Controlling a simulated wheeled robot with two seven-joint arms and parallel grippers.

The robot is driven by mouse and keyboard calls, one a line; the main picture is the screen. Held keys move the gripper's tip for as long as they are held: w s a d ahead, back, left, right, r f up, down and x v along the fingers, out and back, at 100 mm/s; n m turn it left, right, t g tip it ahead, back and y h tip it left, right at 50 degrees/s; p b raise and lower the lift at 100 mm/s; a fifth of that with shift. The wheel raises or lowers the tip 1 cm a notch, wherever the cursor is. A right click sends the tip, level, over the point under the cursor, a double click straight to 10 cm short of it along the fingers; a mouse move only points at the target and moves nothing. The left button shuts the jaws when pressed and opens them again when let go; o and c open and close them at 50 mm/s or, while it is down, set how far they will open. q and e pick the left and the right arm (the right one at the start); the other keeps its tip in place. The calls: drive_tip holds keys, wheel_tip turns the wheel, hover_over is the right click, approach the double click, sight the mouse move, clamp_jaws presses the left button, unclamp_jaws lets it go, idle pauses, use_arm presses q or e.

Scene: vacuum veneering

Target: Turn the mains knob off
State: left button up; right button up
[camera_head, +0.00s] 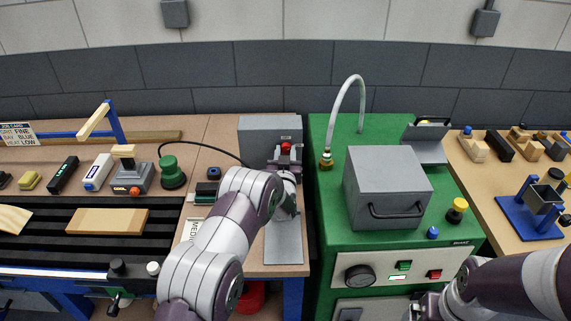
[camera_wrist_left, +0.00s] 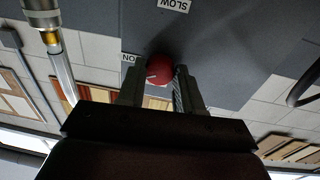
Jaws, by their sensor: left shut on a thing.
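The red mains knob (camera_head: 286,147) is on the front of a grey box (camera_head: 258,126) at the back of the bench. In the left wrist view the knob (camera_wrist_left: 158,69) sits between the two fingers of my left gripper (camera_wrist_left: 160,85), with a pale pointer mark on its face. An "ON" label (camera_wrist_left: 128,58) is beside it and a "SLOW" label (camera_wrist_left: 174,5) farther off. My left gripper, also in the head view (camera_head: 286,158), is shut on the knob. My right gripper (camera_head: 428,306) is low at the right, partly cut off; its jaws are unclear.
A green machine (camera_head: 333,215) with a grey lidded box (camera_head: 388,185) and a curved hose (camera_head: 345,100) stands right of my left arm. A green round tool (camera_head: 172,175) with a black cord is to the left. A black slatted bed (camera_head: 165,220) carries a wood board (camera_head: 107,221).

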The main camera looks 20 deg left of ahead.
use_arm(q)
drive_tip(key=n+b, duration=0.3)
drive_tip(key=b, duration=0.2)
drive_tip(key=n+b, duration=0.4)
drive_tip(key=b, duration=0.1)
drive_tip(key=f+n+y+b, duration=0.1)
drive_tip(key=n+b, duration=0.3)
drive_tip(key=b, duration=0.1)
drive_tip(key=shift+d, duration=0.1)
drive_tip(key=shift+r+n+b, duration=0.3)
drive_tip(key=shift+n+b, duration=0.8)
drive_tip(key=shift+b, duration=0.2)
drive_tip(key=o, duration=1)
drive_tip(key=shift+r, duration=0.15)
drive_tip(key=shift+o, duration=0.2)
drive_tip(key=b+v, duration=0.1)
drive_tip(key=v, duration=1.1)
drive_tip(key=shift+s+d, duration=0.15)
drive_tip(key=shift+s, duration=0.2)
drive_tip(key=shift+f, duration=0.25)
